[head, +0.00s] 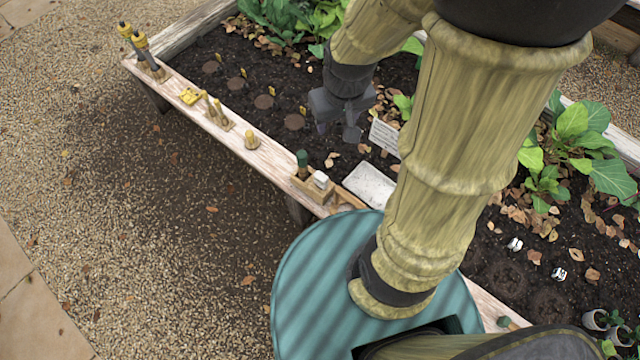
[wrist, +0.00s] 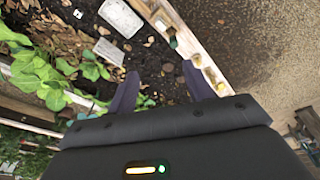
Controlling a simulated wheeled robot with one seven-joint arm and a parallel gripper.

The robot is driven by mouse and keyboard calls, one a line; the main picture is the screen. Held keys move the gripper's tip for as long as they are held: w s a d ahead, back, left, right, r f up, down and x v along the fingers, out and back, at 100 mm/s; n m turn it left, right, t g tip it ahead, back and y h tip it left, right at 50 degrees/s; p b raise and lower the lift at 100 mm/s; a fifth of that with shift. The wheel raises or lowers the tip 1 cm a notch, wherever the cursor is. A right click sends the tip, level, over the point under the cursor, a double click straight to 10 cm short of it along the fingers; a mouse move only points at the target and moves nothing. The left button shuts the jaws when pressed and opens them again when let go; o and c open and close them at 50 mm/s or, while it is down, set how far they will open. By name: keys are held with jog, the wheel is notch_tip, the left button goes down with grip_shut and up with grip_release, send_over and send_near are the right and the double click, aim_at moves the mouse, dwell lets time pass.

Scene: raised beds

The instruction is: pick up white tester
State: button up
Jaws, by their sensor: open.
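A small white block-like item (head: 320,180) sits in a wooden holder on the bed's front rail, beside a green-topped tool (head: 302,158). It looks like the white tester, but it is too small to be sure. It seems to show in the wrist view as a pale shape (wrist: 160,22) near the top, with the green top (wrist: 173,43) below it. Two small black-and-white items (head: 514,244) also lie on the soil at right. My gripper (head: 336,130) is open and empty above the soil, behind the rail. Its spread fingers (wrist: 160,72) show in the wrist view.
The wooden rail (head: 275,158) carries yellow pegs (head: 250,138), a yellow item (head: 190,96) and upright tools at its far left end. A pale slab (head: 370,185) and a white label (head: 385,135) are in the bed. Leafy plants (head: 585,130) stand behind. Gravel in front is clear.

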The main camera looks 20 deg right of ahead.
jog(key=w+f+n+g+b, duration=0.1)
jog(key=w+f+n+b, duration=0.35)
jog(key=f+b, duration=0.8)
jog(key=w+f+n+g+b, duration=0.15)
jog(key=w+f+b, duration=0.6)
jog(key=f, duration=0.95)
jog(key=b, duration=0.4)
send_over(321, 176)
jog(key=f, duration=1.1)
jog(key=shift+s+d+f, duration=0.15)
jog(key=shift+d, duration=0.1)
jog(key=shift+f, duration=0.15)
jog(key=shift+f, duration=0.1)
jog(key=f, duration=0.1)
jog(key=f+b, duration=0.1)
jog(key=f, duration=0.1)
jog(key=f+b, duration=0.1)
jog(key=f, duration=0.1)
jog(key=shift+w+a, duration=0.2)
jog(key=shift+a, duration=0.1)
jog(key=shift+c, duration=0.4)
jog(key=c, duration=0.9)
